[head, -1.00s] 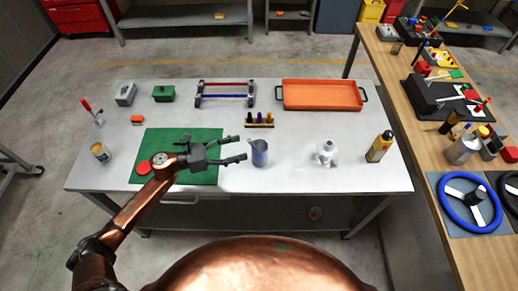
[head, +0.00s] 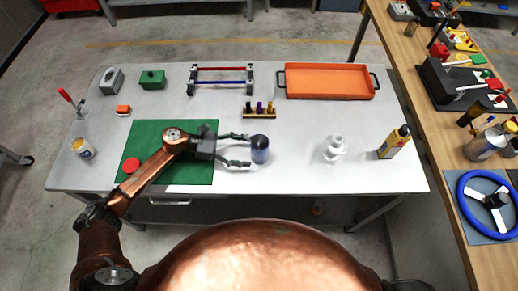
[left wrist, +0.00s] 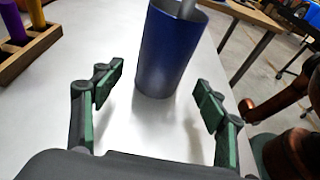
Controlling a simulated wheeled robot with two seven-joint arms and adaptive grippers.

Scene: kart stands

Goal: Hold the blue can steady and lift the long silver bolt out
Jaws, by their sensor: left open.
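The blue can (head: 260,155) stands upright on the grey table, right of the green mat. It also shows in the left wrist view (left wrist: 166,55). The silver bolt (left wrist: 187,9) sticks up out of the can in the left wrist view, its upper end cut off by the frame. In the head view the bolt is hard to make out against the can's dark top. My left gripper (head: 248,150) is open and empty. Its fingers point at the can, one toward each side, with the tips just short of it. My right gripper is not in view.
A wooden block with coloured pegs (head: 259,110) stands just behind the can. A white bottle-like part (head: 334,148) and a yellow bottle (head: 394,142) stand to the right. An orange tray (head: 328,82) is at the back. Table between can and white part is clear.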

